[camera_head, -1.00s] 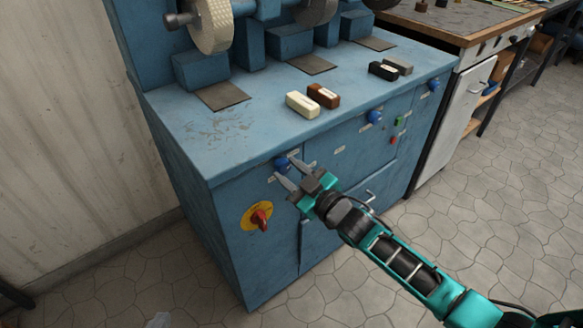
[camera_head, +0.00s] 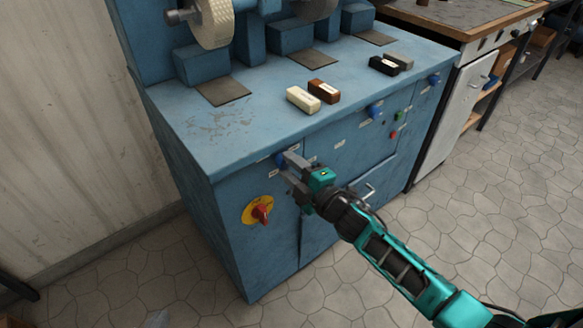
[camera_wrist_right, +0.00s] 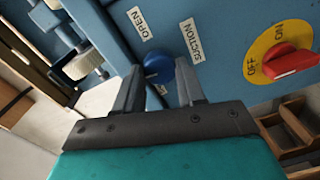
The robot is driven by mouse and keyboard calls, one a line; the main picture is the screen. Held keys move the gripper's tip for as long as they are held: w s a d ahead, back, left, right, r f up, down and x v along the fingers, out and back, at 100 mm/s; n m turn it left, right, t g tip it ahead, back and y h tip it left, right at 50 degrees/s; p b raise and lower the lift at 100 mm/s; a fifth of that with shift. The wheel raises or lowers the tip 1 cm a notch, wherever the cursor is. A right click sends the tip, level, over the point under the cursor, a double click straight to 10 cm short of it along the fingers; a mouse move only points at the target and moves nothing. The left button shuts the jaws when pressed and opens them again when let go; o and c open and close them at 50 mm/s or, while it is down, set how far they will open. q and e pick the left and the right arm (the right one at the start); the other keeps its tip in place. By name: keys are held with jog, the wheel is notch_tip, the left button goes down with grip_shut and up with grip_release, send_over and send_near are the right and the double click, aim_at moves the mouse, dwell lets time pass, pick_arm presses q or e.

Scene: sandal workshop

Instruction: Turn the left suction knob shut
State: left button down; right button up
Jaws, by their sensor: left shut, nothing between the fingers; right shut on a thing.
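The left suction knob (camera_head: 280,160) is a blue round knob on the front of the blue machine, near its left corner just under the worktop edge. My right gripper (camera_head: 287,167) reaches it from the lower right, with its two grey fingers around it. In the right wrist view the knob (camera_wrist_right: 157,68) sits between the fingertips, and the gripper (camera_wrist_right: 160,76) is shut on it. Labels reading OPEN (camera_wrist_right: 139,22) and SUCTION (camera_wrist_right: 191,41) are beside the knob. The fingers partly hide the knob in the head view. My left gripper is not seen.
A red OFF/ON switch on a yellow disc (camera_head: 258,211) is below and left of the knob. Two more blue knobs (camera_head: 375,111) (camera_head: 434,79) are further right. Cream (camera_head: 303,99) and brown (camera_head: 324,91) blocks lie on the worktop. A door handle (camera_head: 370,190) is near my right arm.

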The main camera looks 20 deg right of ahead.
jog(key=shift+n, duration=0.5)
dwell(0.3)
jog(key=o, duration=1.1)
jog(key=shift+c, duration=0.2)
jog(key=v, duration=1.3)
jog(key=shift+p, duration=0.4)
